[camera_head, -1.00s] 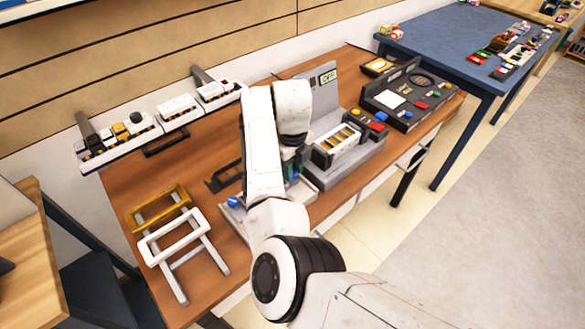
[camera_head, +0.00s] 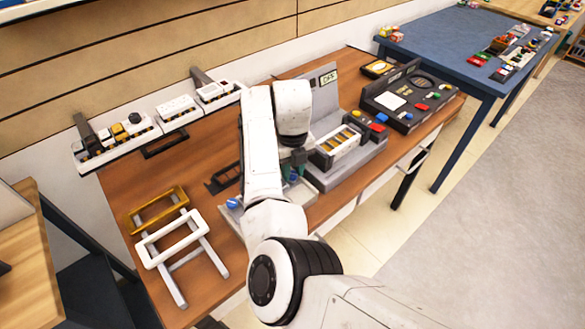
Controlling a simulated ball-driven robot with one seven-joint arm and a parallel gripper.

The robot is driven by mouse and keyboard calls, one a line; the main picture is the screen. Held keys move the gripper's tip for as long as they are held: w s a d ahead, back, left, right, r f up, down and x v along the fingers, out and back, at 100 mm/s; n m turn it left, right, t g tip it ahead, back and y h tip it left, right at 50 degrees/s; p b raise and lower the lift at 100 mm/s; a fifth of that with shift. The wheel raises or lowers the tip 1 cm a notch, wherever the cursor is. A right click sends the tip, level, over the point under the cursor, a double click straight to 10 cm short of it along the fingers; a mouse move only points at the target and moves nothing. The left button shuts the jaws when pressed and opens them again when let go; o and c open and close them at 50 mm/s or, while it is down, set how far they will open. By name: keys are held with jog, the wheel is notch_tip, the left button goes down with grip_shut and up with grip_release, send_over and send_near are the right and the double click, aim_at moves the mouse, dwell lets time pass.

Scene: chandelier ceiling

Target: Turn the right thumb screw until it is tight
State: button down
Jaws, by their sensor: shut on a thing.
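A blue thumb screw (camera_head: 232,203) stands on a pale fixture (camera_head: 229,214) on the wooden workbench, just left of my forearm. It is the left one of the pair. The right thumb screw is hidden behind my arm and gripper. My gripper (camera_head: 291,174) points down at the right part of the fixture, and only a dark and teal bit of it shows below my wrist. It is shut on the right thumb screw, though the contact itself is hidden.
A grey machine (camera_head: 345,150) with coloured buttons stands close right of my gripper. A black control panel (camera_head: 408,97) is farther right. White and gold frames (camera_head: 172,240) lie at the left. White trays (camera_head: 120,140) line the back edge. A blue table (camera_head: 455,45) stands beyond.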

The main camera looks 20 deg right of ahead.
aim_at(293, 173)
jog(key=c, duration=0.9)
grip_release()
jog(key=shift+o, duration=0.2)
jog(key=shift+r, duration=0.1)
notch_tip(293, 173, up, 11)
jog(key=shift+f+b, duration=0.2)
jog(key=shift+b, duration=0.25)
